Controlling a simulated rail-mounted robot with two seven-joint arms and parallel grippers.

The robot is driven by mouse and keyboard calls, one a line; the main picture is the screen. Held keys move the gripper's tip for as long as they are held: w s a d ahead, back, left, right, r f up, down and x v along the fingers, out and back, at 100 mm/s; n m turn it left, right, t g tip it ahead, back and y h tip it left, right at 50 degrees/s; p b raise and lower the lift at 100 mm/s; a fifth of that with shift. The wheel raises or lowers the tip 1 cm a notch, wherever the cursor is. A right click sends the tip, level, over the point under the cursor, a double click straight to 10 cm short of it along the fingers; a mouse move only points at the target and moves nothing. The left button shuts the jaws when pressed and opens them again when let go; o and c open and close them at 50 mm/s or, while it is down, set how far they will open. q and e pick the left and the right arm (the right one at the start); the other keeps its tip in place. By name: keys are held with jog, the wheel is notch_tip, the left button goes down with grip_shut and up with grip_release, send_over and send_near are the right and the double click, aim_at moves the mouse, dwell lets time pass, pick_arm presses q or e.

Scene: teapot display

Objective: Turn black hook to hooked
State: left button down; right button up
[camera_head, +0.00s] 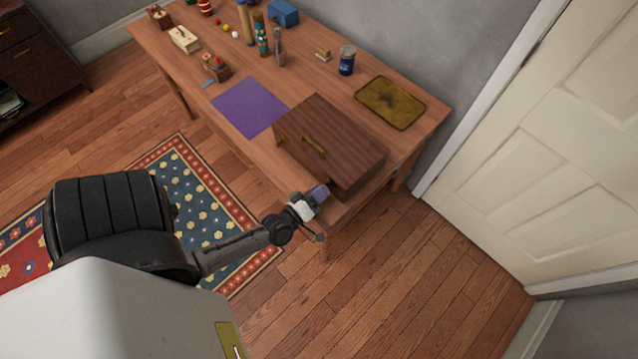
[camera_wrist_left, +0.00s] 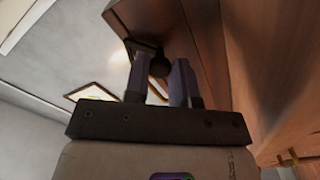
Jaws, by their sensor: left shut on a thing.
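The wooden box (camera_head: 335,150) with a brass handle stands at the near right end of the table. My left gripper (camera_head: 320,192) is at the box's near lower end, its purple fingers against or very close to it. In the left wrist view, the black hook (camera_wrist_left: 158,66) shows as a small dark knob with a short dark bar beside the box wall (camera_wrist_left: 205,40). The fingers of my left gripper (camera_wrist_left: 158,72) are shut on it and partly cover it. In the head view the hook is hidden, so its exact turn is hard to tell. My right gripper is not in view.
A purple mat (camera_head: 249,107) lies left of the box, and a brass tray (camera_head: 390,102) lies behind it. A blue jar (camera_head: 347,60), a bottle (camera_head: 279,48) and several small items stand along the table's back. Open floor lies in front; a white door is at right.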

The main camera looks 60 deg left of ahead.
pick_arm(q)
jog(key=shift+n, duration=1.2)
jog(key=c, duration=1)
grip_release()
jog(key=shift+o, duration=0.2)
jog(key=v, duration=1.3)
jog(key=shift+s, duration=0.4)
